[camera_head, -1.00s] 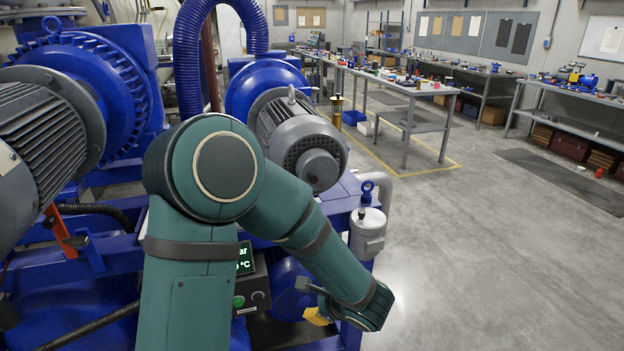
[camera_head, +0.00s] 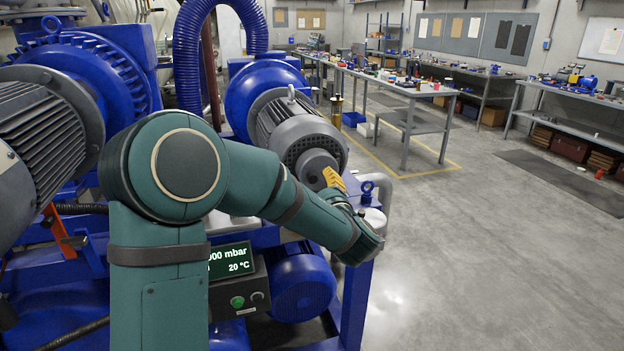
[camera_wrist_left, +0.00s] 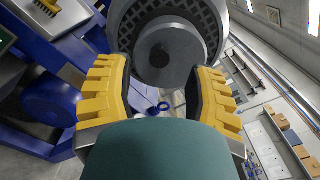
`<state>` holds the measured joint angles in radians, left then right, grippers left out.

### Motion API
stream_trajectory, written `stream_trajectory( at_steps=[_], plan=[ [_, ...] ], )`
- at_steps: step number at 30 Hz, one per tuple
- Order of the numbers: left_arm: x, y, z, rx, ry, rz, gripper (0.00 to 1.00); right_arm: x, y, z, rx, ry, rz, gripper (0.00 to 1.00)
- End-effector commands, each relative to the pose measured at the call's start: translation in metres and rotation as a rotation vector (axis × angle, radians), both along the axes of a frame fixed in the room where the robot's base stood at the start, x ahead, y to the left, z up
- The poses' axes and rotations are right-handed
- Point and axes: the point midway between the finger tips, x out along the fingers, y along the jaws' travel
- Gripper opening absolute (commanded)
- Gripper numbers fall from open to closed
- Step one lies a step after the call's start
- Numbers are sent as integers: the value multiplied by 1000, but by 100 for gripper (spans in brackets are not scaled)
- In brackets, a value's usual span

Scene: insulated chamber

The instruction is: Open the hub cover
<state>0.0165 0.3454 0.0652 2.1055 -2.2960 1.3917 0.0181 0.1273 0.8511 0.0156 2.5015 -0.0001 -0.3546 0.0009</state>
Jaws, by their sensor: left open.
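The hub cover seems to be the round grey cap (camera_head: 318,168) on the near end of the grey motor; I see no separate part marked as a cover. In the left wrist view the grey cap (camera_wrist_left: 168,55) fills the upper middle, with a small dark hole in its face. My left gripper (camera_head: 334,181) is just in front of the motor's end. Its yellow toothed fingers stand wide apart in the left wrist view (camera_wrist_left: 160,80), with the cap beyond and between them. I see no clear contact. My right gripper is not in view.
A control box with a lit display (camera_head: 232,261) and green button is below my left arm.

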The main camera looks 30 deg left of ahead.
Motion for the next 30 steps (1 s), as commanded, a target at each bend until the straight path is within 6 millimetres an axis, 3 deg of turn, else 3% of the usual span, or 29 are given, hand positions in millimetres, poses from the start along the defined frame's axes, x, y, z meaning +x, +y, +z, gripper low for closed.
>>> stream_trajectory(
  at_steps=[9, 21, 22, 26, 30],
  plan=[
    [28, 33, -1, -1, 2, 1, 54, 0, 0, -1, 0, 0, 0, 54],
    [32, 37, 0, -1, 2, -1, 54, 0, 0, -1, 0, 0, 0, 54],
    [32, 37, 0, -1, 2, -1, 50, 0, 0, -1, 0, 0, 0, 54],
    [32, 37, 0, -2, 1, -1, 4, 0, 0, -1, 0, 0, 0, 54],
    [32, 37, 0, -1, 1, 0, 0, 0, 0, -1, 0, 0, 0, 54]
  ],
)
